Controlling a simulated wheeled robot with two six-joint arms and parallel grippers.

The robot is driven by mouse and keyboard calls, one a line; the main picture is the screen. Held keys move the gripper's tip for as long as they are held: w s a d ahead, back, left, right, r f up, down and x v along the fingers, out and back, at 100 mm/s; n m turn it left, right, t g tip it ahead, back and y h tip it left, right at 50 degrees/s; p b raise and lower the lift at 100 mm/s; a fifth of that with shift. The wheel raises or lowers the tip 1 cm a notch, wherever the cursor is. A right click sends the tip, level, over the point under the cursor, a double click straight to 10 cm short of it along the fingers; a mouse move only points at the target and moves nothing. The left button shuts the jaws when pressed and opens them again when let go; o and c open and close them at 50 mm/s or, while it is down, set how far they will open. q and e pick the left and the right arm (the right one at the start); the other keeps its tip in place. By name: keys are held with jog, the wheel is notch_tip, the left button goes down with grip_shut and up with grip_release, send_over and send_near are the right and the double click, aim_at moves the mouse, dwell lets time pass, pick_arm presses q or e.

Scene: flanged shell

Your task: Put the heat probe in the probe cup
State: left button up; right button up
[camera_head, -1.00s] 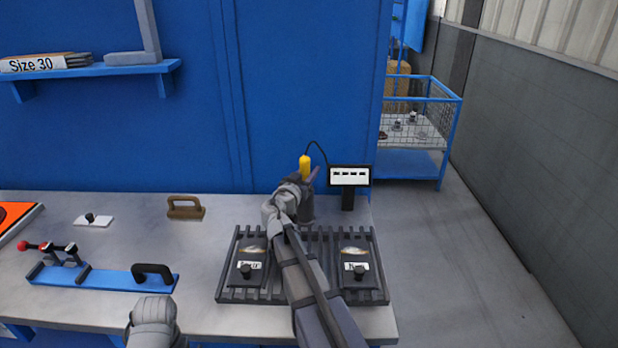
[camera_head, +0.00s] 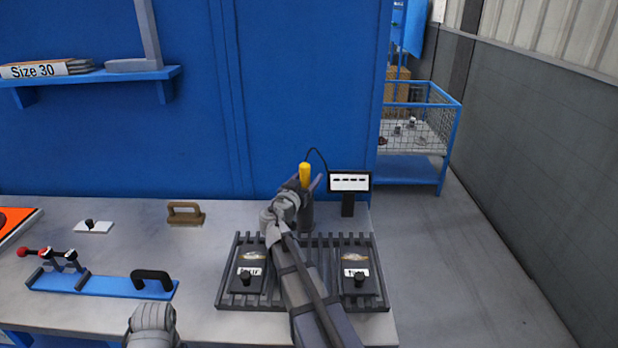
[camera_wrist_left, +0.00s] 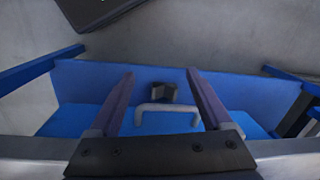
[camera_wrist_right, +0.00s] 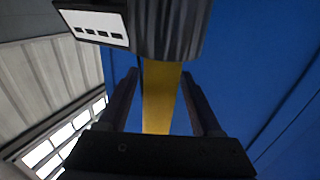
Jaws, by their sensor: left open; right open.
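The heat probe (camera_head: 305,173) has a yellow handle and stands upright, with a black cable at its top. Its lower part is hidden in the head view. In the right wrist view the yellow handle (camera_wrist_right: 160,100) runs to the dark ribbed probe cup (camera_wrist_right: 168,28), and its end is hidden there. The cup (camera_head: 307,217) stands at the bench's back edge, partly behind my arm. My right gripper (camera_head: 305,184) is open, with one finger on each side of the handle.
A display box (camera_head: 349,182) on a post stands right of the cup. A slatted rack (camera_head: 311,298) with two dark blocks lies under my right arm. A brown handled tool (camera_head: 186,213) and a blue clamp fixture (camera_head: 100,284) lie left. A blue wall rises behind.

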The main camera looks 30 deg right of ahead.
jog(key=v, duration=1.1)
jog(key=shift+s+a, duration=0.1)
dwell(1.2)
